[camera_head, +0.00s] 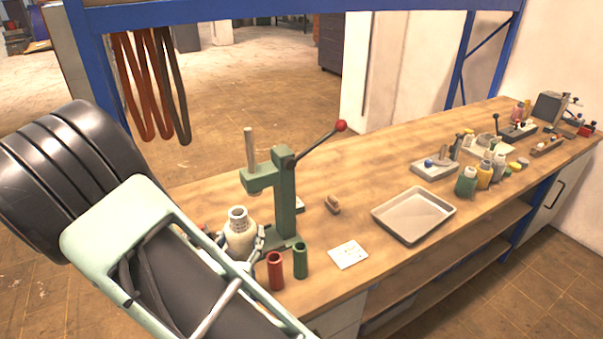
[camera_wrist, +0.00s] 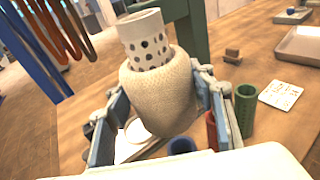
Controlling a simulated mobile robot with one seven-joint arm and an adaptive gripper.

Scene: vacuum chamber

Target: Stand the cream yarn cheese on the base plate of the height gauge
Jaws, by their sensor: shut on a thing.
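The cream yarn cheese (camera_head: 240,241) is a fat wound body on a pale perforated tube. My gripper (camera_head: 241,248) is shut on it, with one finger on each side, and it also shows large in the wrist view (camera_wrist: 160,95). Its tube points up and leans slightly. Its underside is hidden in the head view. A green stand (camera_head: 285,195) with a column, a rod and a red-knobbed lever is close behind and right of it. I cannot tell for sure whether this is the height gauge. Its dark green base (camera_head: 290,243) is partly hidden.
A red tube (camera_head: 275,271) and a green tube (camera_head: 300,260) stand just right of my gripper. A white card (camera_head: 348,254), a small brown block (camera_head: 332,204) and a shallow tray (camera_head: 448,220) lie farther right. A pale disc (camera_wrist: 138,130) shows below the cheese. Bottles stand beyond the tray.

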